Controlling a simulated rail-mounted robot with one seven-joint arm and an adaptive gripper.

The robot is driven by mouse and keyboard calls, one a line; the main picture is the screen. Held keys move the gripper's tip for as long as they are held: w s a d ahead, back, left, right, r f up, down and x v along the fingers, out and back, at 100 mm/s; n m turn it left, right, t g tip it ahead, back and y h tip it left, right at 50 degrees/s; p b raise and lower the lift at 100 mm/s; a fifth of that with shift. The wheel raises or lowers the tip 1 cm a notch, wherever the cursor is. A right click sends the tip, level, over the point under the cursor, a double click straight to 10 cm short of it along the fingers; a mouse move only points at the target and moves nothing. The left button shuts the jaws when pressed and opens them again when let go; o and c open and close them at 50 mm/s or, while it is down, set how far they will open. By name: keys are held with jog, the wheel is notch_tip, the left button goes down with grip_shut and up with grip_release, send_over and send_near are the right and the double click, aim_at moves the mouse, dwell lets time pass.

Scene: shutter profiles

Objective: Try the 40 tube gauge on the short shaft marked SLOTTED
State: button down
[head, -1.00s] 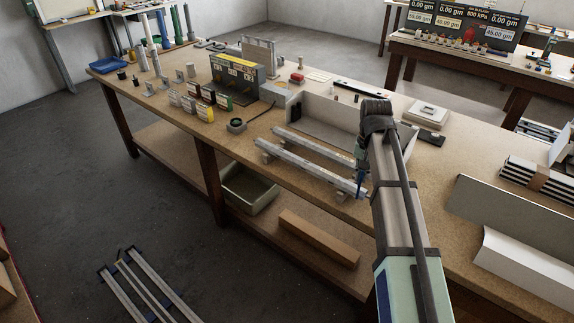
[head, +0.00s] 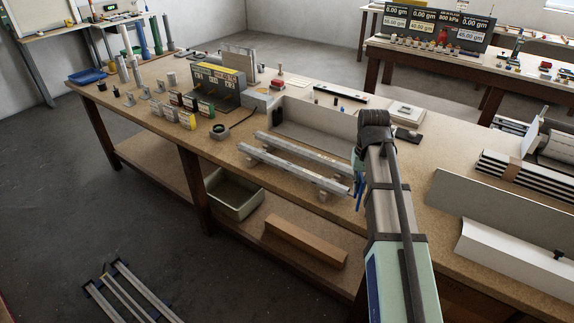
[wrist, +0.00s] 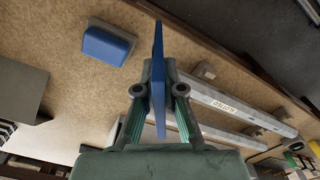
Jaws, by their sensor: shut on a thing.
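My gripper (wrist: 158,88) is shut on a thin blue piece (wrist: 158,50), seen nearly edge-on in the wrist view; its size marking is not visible. In the head view a bit of blue (head: 359,190) shows beside my arm, which hides most of the gripper. Two long grey shafts lie side by side on supports at the bench front: a near one (head: 290,168) and a far one (head: 300,149). In the wrist view one shaft (wrist: 245,113) has a white upside-down label (wrist: 222,104), too small to read surely. The blue piece is beside the shafts' right ends, apparently apart from them.
A blue block (wrist: 107,46) lies on the bench in the wrist view. A grey tray (head: 320,125) stands behind the shafts. Small labelled blocks and a display box (head: 218,80) stand at left. Curved white sheets (head: 515,255) lie at right. Bench surface right of the shafts is partly bare.

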aim_at(362, 175)
dwell(0.3)
jog(key=shift+r+p, duration=1.6)
jog(key=shift+r, duration=0.3)
jog(key=shift+f, duration=0.1)
